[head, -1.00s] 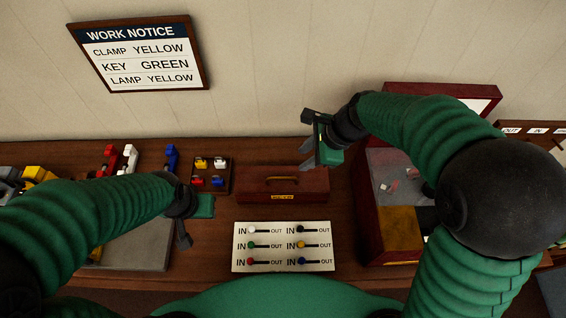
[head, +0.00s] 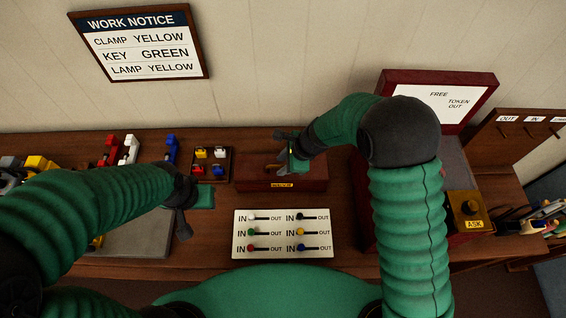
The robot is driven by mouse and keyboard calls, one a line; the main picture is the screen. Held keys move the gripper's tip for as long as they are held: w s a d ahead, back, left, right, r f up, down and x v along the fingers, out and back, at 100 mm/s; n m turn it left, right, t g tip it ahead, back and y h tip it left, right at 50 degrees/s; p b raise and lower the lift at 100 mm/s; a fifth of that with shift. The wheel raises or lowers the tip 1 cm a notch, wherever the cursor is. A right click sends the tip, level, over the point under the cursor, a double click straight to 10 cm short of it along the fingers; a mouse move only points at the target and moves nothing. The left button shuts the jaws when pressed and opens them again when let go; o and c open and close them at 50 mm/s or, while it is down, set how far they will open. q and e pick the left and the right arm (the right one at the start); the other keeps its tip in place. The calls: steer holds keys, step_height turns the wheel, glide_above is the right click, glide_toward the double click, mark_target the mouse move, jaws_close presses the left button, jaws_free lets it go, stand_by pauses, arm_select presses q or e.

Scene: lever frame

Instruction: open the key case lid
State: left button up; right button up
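The key case (head: 310,184) is a low red-brown box with a small yellow label on its front, in the middle of the table in the head view. Its lid is down. Its brass handle is partly hidden by my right gripper (head: 281,153), which is over the case's top near the handle. Its fingers look apart, and I cannot tell whether they touch the handle. My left gripper (head: 190,212) hangs left of the case, clear of it; its finger gap does not show clearly.
A white IN/OUT panel (head: 282,255) with several coloured knobs lies in front of the case. A tray of coloured blocks (head: 228,169) is at its left. A red cabinet (head: 483,83) with an ASK button (head: 472,208) stands right. A work notice (head: 205,58) hangs on the wall.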

steer(key=shift+w+f, duration=0.1)
steer(key=shift+w, duration=0.05)
steer(key=c, duration=0.5)
jaws_close()
steer(key=shift+a, duration=0.1)
stand_by(0.5)
